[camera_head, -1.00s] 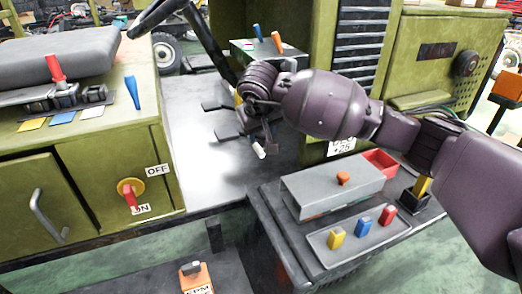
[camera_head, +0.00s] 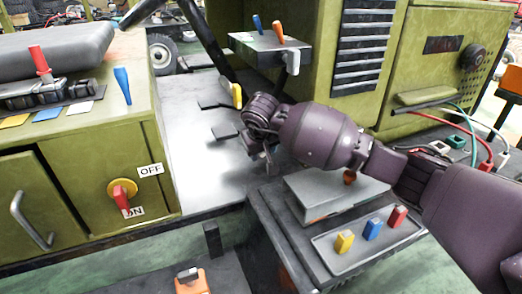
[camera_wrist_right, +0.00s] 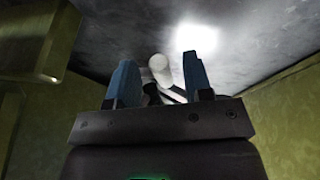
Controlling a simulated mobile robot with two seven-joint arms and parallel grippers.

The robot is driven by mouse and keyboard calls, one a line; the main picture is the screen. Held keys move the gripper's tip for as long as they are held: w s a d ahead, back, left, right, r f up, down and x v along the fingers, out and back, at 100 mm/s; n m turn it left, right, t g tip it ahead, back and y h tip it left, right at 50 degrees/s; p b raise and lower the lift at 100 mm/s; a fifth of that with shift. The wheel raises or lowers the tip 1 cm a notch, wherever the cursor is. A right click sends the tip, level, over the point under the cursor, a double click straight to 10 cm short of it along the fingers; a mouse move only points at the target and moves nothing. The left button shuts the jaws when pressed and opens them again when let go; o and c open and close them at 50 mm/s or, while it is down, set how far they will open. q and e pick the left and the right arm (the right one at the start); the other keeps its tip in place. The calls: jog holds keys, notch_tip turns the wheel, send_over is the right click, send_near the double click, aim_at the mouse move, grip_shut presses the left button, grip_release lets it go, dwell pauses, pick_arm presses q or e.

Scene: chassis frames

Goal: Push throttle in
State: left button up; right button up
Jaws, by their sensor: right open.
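Nothing in view is labelled as the throttle. A small grey console (camera_head: 268,45) carries a blue lever (camera_head: 258,24) and an orange lever (camera_head: 280,32). A light grey handle (camera_head: 293,62) hangs from its right side. My right gripper (camera_head: 269,163) is below this console and apart from it, above the metal floor; its fingers are small and partly hidden in the head view. In the right wrist view its blue fingers (camera_wrist_right: 160,83) stand open, with a pale round-ended rod (camera_wrist_right: 160,68) showing between them; contact cannot be told. My left gripper is not in view.
A grey box (camera_head: 330,195) with yellow, blue and red knobs (camera_head: 371,229) lies below my right arm. A green cabinet (camera_head: 85,130) with a red-yellow switch (camera_head: 121,195) stands left.

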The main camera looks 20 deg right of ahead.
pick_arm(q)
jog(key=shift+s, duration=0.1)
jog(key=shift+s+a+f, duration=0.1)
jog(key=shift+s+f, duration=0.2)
pick_arm(e)
grip_shut()
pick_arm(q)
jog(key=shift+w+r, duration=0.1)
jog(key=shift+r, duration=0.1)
pick_arm(e)
jog(key=shift+w+d, duration=0.1)
jog(key=shift+d, duration=2.25)
jog(key=shift+c, duration=1.5)
grip_release()
jog(key=shift+d, duration=0.1)
jog(key=o, duration=0.3)
jog(key=shift+d, duration=0.1)
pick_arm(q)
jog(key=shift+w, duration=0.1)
pick_arm(e)
jog(key=shift+r, duration=0.15)
